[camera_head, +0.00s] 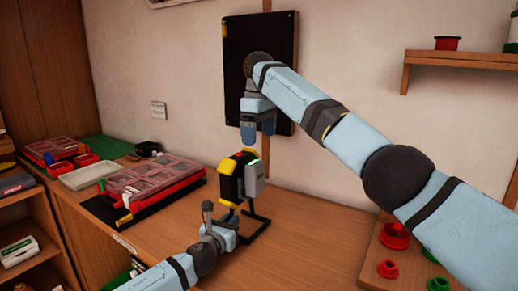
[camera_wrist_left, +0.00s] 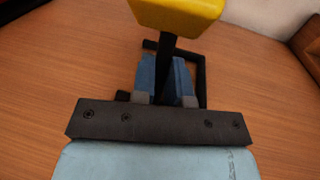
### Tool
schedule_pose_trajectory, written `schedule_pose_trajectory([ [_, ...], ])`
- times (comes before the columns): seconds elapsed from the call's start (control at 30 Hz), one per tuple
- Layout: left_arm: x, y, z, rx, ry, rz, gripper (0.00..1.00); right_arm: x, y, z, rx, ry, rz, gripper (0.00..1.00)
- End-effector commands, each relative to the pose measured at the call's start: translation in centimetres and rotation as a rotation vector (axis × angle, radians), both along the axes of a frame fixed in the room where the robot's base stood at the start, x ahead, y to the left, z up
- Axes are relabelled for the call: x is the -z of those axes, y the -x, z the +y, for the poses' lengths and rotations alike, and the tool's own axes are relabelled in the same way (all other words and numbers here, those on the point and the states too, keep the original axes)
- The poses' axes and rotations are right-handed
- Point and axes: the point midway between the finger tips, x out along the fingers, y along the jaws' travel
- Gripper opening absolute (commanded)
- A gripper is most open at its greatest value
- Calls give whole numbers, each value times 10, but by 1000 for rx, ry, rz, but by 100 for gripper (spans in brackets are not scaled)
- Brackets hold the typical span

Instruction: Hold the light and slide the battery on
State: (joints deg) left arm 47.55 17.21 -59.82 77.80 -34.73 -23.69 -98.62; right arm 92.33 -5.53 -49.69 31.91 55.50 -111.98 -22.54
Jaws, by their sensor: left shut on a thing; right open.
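The light (camera_head: 231,178) stands upright on the bench, with a black and yellow body on a thin black stand. A yellow part of it (camera_wrist_left: 178,12) and its dark post show in the left wrist view. My left gripper (camera_head: 228,222) is low at the stand, its blue fingers (camera_wrist_left: 166,78) shut on the post. A grey block with a green top, seemingly the battery (camera_head: 254,178), sits against the light's right side; I cannot tell whether it is fully seated. My right gripper (camera_head: 258,132) is open and empty, pointing down just above the light and grey block.
A black panel (camera_head: 236,50) hangs on the wall behind my right arm. Red-framed clear-lidded cases (camera_head: 155,180) and a white tray (camera_head: 90,175) lie to the left. A wooden board with red knobs (camera_head: 394,236) is at the right. The front middle bench is clear.

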Motion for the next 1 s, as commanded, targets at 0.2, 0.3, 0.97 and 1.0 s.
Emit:
schedule_pose_trajectory([
  [0.2,1,0,0,0,0,1,0,-6,0,0,0,-1,2,88],
  [0.3,1,0,0,0,0,1,0,-5,0,0,0,-1,1,88],
  [0.97,1,18,9,1,-2,0,44,-5,0,0,0,-1,1,88],
  [1.0,1,25,12,1,-2,0,44,-5,0,0,0,-1,1,88],
])
